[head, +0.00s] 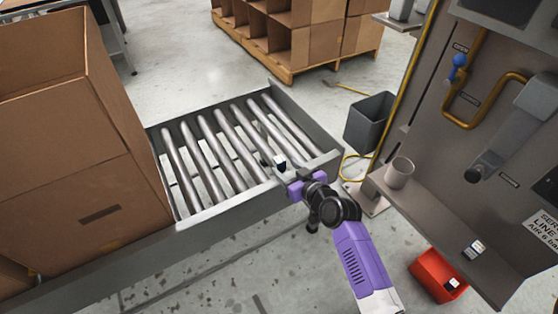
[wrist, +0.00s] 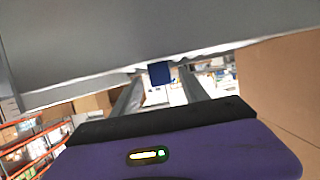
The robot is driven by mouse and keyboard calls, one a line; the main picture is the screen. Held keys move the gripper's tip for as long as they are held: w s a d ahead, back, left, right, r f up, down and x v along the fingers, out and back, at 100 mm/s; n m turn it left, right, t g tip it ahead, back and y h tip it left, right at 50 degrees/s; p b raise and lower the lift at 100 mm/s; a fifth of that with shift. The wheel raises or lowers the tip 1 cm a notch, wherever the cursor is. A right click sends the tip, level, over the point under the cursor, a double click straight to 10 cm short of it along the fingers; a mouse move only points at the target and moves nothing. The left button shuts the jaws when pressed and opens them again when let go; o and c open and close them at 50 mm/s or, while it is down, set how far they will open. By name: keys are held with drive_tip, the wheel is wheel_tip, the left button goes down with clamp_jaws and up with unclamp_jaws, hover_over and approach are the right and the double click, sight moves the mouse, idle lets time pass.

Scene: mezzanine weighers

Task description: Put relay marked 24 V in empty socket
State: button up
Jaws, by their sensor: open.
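A small block, dark blue with a white top (head: 280,161), is at the near right end of the roller conveyor, by my fingertips. In the wrist view a dark blue block (wrist: 160,72) shows between the ends of my two fingers. It could be a relay, but I cannot read any marking. My gripper (head: 276,168) is open over the conveyor edge; I cannot tell whether a finger touches the block. Another small pale and dark piece (head: 473,248) lies on the cabinet ledge at right, and one (head: 453,283) is in the red bin. I cannot make out an empty socket.
The roller conveyor (head: 190,222) holds a large cardboard box (head: 65,130) at left. A grey cabinet (head: 500,130) with yellow pipes and a blue valve handle stands at right. A cup (head: 399,173) is on its ledge, the red bin (head: 425,262) below. A dark bin (head: 370,122) stands behind.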

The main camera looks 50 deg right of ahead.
drive_tip(key=s+a+r+n+y, duration=0.1)
drive_tip(key=s+a+r, duration=0.3)
drive_tip(key=s+a, duration=0.6)
drive_tip(key=s+a+r+n+y, duration=0.1)
drive_tip(key=s+a+r, duration=0.3)
drive_tip(key=s+a, duration=0.6)
drive_tip(key=s, duration=0.8)
drive_tip(key=shift+s+t, duration=0.15)
drive_tip(key=shift+t, duration=0.25)
drive_tip(key=shift+o, duration=0.5)
drive_tip(key=s+a+r+n+y, duration=0.1)
drive_tip(key=s+a+r, duration=0.2)
drive_tip(key=r, duration=0.3)
drive_tip(key=shift+s+r+t+y, duration=0.3)
drive_tip(key=shift+s+y, duration=0.1)
drive_tip(key=shift+s, duration=0.5)
